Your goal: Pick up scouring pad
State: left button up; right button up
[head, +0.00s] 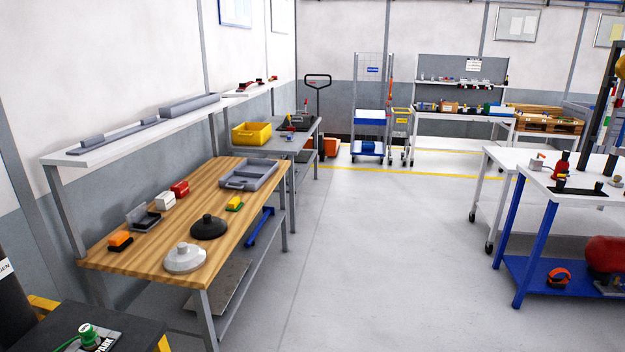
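A small yellow block with a green layer under it, which looks like the scouring pad (235,203), lies on the wooden workbench (162,222) near its right edge. It is just behind and to the right of a black disc with a raised knob (208,227). Neither of my grippers shows in the head view, and nothing touches the pad.
A white knobbed disc (184,258), an orange-and-black block (120,240), an open grey case (142,217), white and red boxes (179,188) and a grey tray (249,174) share the bench. A shelf (130,140) runs behind it. Open floor (390,260) lies to the right.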

aim_at(234, 204)
jog(key=i, duration=1.7)
jog(key=i+u, duration=0.1)
jog(key=i, duration=0.45)
jog(key=i+l+u, duration=0.1)
jog(key=i, duration=0.45)
jog(key=i+l+u, duration=0.1)
jog(key=i, duration=0.45)
jog(key=i+l+u, duration=0.1)
jog(key=u, duration=0.15)
